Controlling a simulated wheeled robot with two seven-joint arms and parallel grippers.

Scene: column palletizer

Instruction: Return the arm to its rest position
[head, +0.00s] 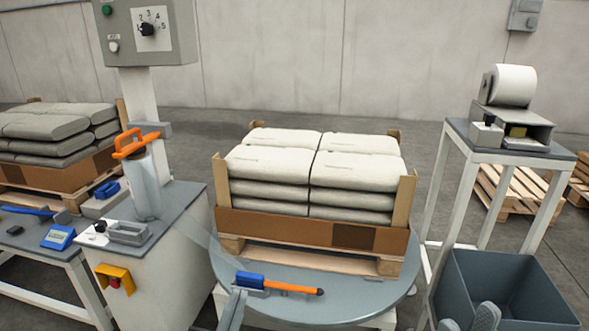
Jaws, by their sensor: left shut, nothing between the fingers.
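My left gripper (236,298) shows as a narrow grey shape at the bottom edge, left of centre. It is shut and empty, close to the blue end of a blue-and-orange tool (290,288) at the front of the round turntable (345,308). I cannot tell whether they touch. My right gripper (468,318) shows as two grey fingertips at the bottom edge, with a gap between them, in front of the dark bin. It is open and looks empty. The rest of both arms is out of view or hidden.
Stacked pale sacks (268,165) stand on a pallet with a cardboard rim (290,226) on the turntable. A control column with an orange-handled roll (146,190) stands left. A labeller stand (465,145) and grey bin (515,285) are right.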

